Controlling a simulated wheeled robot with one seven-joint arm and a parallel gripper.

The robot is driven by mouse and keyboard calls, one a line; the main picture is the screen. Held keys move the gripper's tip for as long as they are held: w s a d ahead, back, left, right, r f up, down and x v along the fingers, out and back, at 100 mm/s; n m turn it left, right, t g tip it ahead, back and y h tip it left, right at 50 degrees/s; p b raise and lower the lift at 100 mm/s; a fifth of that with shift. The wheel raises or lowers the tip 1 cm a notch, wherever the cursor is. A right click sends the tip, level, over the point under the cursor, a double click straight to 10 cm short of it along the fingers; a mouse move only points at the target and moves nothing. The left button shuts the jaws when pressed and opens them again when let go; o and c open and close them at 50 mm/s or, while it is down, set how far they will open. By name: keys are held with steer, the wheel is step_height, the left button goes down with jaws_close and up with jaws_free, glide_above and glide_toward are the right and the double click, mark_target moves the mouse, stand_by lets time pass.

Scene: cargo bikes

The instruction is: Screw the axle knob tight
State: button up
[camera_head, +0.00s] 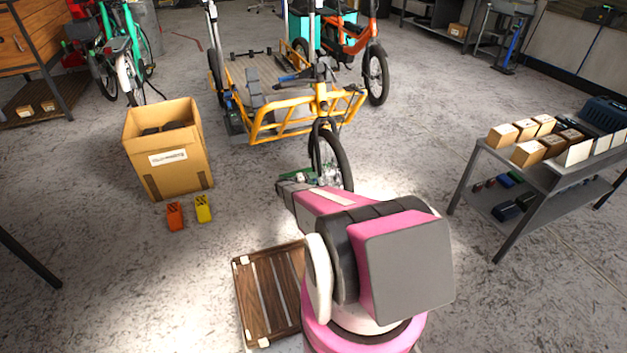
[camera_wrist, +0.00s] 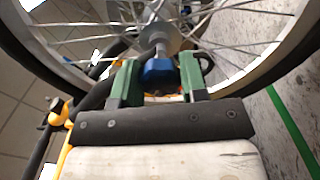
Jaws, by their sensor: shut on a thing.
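The axle knob (camera_wrist: 158,71) is blue and sits at the hub (camera_wrist: 160,42) of the front wheel in the wrist view. My gripper (camera_wrist: 157,78) has two green fingers, one on each side of the knob, and is shut on it. In the head view my pink and grey arm reaches to the front wheel (camera_head: 333,160) of the yellow cargo bike (camera_head: 300,115). There my gripper (camera_head: 300,177) is small and partly hidden by the arm. The knob cannot be made out in that view.
A cardboard box (camera_head: 168,160) stands at the left, with an orange block (camera_head: 175,216) and a yellow block (camera_head: 203,209) before it. A slatted wooden crate (camera_head: 268,290) lies beside my arm. A grey cart (camera_head: 540,175) with small boxes stands at the right. Floor between is free.

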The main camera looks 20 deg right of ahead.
stand_by(0.3)
steer(key=o, duration=0.9)
steer(key=shift+a, duration=0.1)
steer(key=a, duration=1)
steer(key=shift+s+a, duration=0.25)
steer(key=shift+a, duration=0.15)
